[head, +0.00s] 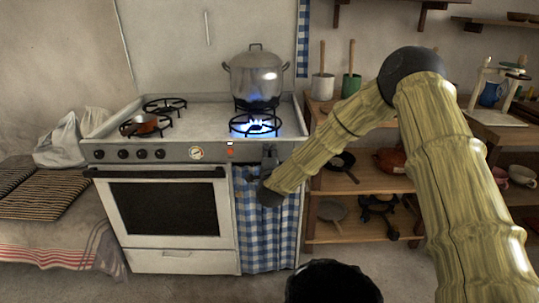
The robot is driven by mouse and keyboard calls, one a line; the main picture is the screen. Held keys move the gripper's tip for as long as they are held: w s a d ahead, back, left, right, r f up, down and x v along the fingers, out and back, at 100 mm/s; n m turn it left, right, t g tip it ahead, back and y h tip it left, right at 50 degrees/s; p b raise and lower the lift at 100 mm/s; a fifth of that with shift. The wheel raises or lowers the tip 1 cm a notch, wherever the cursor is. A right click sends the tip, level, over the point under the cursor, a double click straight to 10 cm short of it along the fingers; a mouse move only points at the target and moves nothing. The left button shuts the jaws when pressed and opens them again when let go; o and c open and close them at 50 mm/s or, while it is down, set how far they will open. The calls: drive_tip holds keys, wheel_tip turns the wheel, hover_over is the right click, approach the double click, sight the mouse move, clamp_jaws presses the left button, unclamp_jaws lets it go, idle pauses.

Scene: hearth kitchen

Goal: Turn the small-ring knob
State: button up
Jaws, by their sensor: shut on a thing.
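My gripper (269,158) is at the right part of the stove's front panel, below the lit front right burner. It is small and dark in this view and is shut on what seems to be a knob there. The gripper hides that knob, so its turn angle cannot be told. Several black knobs (141,154) sit in a row on the left part of the panel, apart from my gripper. Blue flame burns on the front right ring (256,125), which is bare. Blue flame also shows beneath the pot behind it.
A large lidded metal pot (256,78) stands on the back right burner. A small copper-coloured pan (141,124) sits on the left front burner. A dial (196,153) and a small orange light (230,152) are on the panel. A wooden shelf unit (345,182) stands close on the right.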

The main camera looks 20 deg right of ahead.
drive_tip(key=n+p, duration=0.1)
drive_tip(key=n, duration=0.3)
drive_tip(key=shift+n, duration=0.3)
idle(0.3)
drive_tip(key=o, duration=1)
drive_tip(key=shift+o, duration=0.2)
drive_tip(key=v, duration=1.2)
